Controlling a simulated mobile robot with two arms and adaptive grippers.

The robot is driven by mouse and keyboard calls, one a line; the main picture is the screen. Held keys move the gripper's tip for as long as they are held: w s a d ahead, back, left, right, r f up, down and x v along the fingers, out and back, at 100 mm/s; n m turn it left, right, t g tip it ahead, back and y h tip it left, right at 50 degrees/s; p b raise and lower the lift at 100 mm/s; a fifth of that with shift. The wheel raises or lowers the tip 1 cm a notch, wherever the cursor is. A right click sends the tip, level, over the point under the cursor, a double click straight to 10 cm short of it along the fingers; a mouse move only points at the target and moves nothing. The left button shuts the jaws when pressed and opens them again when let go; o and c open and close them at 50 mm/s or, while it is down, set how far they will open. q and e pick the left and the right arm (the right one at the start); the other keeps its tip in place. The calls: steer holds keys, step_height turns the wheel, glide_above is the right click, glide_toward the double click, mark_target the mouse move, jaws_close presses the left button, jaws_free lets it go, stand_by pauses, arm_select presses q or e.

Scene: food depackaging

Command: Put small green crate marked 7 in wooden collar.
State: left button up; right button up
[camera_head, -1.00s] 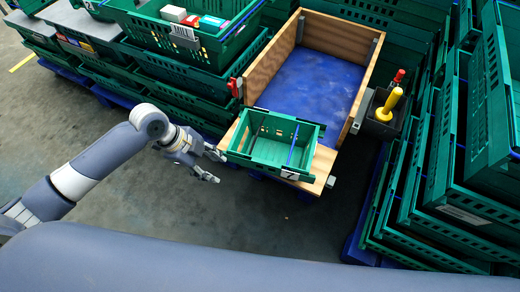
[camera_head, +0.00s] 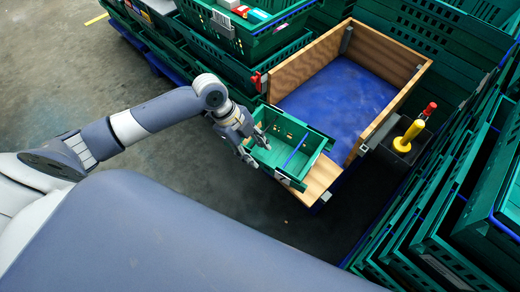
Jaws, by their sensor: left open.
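The small green crate (camera_head: 273,156) marked 7 sits on the wooden board at the near end of the wooden collar. A blue bar crosses its inside, and its label (camera_head: 283,179) faces the near side. The wooden collar (camera_head: 398,52) is a box of planks around a blue floor (camera_head: 340,98), which looks empty. My left gripper (camera_head: 257,151) is open at the crate's left wall. Its fingers are close to the rim; I cannot tell whether they touch it. My right gripper is not in view.
Stacked green crates (camera_head: 222,50) stand left of the collar, the top one holding packages. More green crates (camera_head: 440,235) stand at the right. A black holder (camera_head: 401,149) with yellow and red handles is fixed beside the collar's right wall. Bare floor (camera_head: 190,150) lies at the left.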

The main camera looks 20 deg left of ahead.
mark_target(269, 170)
arm_select(q)
steer(key=shift+a, duration=0.1)
steer(key=shift+d+f, duration=0.35)
steer(key=shift+f, duration=0.05)
steer(key=x, duration=1)
steer(key=shift+w, duration=0.1)
steer(key=shift+r, duration=0.1)
jaws_close()
